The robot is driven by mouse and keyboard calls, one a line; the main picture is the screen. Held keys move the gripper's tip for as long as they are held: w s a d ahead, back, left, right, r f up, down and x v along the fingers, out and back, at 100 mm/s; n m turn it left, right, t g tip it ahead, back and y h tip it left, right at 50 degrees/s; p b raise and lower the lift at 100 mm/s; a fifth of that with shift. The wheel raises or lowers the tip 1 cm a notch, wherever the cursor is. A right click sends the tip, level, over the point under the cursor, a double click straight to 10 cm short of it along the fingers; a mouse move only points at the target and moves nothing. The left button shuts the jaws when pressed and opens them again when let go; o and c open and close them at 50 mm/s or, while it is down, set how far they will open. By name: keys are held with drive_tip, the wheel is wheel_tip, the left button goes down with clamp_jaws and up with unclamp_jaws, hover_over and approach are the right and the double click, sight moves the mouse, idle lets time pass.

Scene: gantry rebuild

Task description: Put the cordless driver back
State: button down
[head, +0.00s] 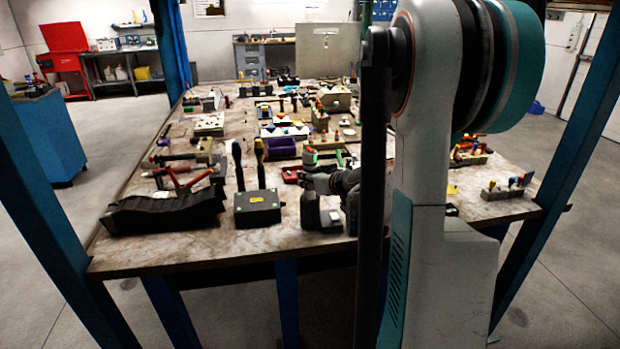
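My gripper (331,206) is the dark shape low over the near edge of the table (240,250), left of my arm. I cannot tell whether that patch is a held thing or part of the gripper. I cannot identify the cordless driver for certain. A green and dark tool-like thing (310,156) lies beyond my gripper, and an olive and dark one (203,151) lies further left. My arm hides part of the table on the right.
A black box (257,208) with a yellow label and upright handles behind it stands left of my gripper. A long black case (163,211) lies further left. Small parts crowd the table's middle and back. Blue posts (60,215) flank the table. The near left edge is bare.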

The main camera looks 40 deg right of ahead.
drive_tip(key=shift+f+b, duration=0.8)
drive_tip(key=shift+f, duration=0.2)
idle(0.5)
drive_tip(key=c, duration=1.1)
unclamp_jaws()
drive_tip(key=v, duration=1.2)
